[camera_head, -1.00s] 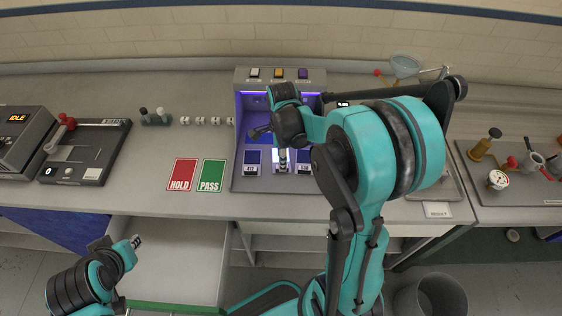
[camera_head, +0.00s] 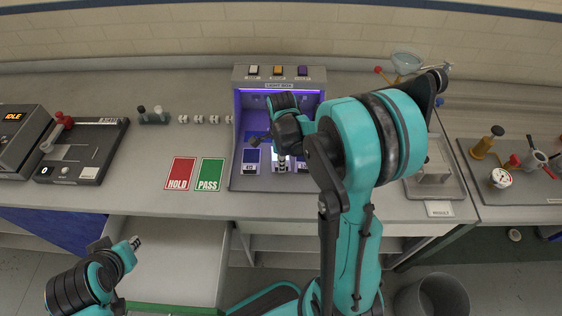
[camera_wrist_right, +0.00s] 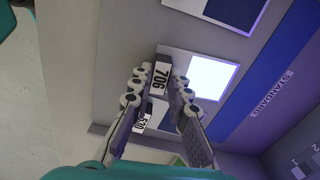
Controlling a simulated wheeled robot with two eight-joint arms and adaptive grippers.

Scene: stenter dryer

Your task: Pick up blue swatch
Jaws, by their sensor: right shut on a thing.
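In the head view my right gripper (camera_head: 281,166) reaches down into the front of the light box (camera_head: 280,88). In the right wrist view its fingers (camera_wrist_right: 163,82) are shut on the label end of a card marked 706, whose square face (camera_wrist_right: 212,76) looks bright and pale. A dark blue swatch card (camera_head: 251,158) lies left of the gripper on the light box floor. Another blue card (camera_head: 302,167) lies to the right, partly hidden by my arm. A card label reading 530 (camera_wrist_right: 142,122) shows between the fingers. My left gripper (camera_head: 136,242) is low at left, away from the cards.
Red HOLD (camera_head: 180,174) and green PASS (camera_head: 209,174) mats lie left of the light box. An open drawer (camera_head: 175,255) is below the counter. A scale-like device (camera_head: 85,150) stands left, and a tray with gauge and valves (camera_head: 515,170) right.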

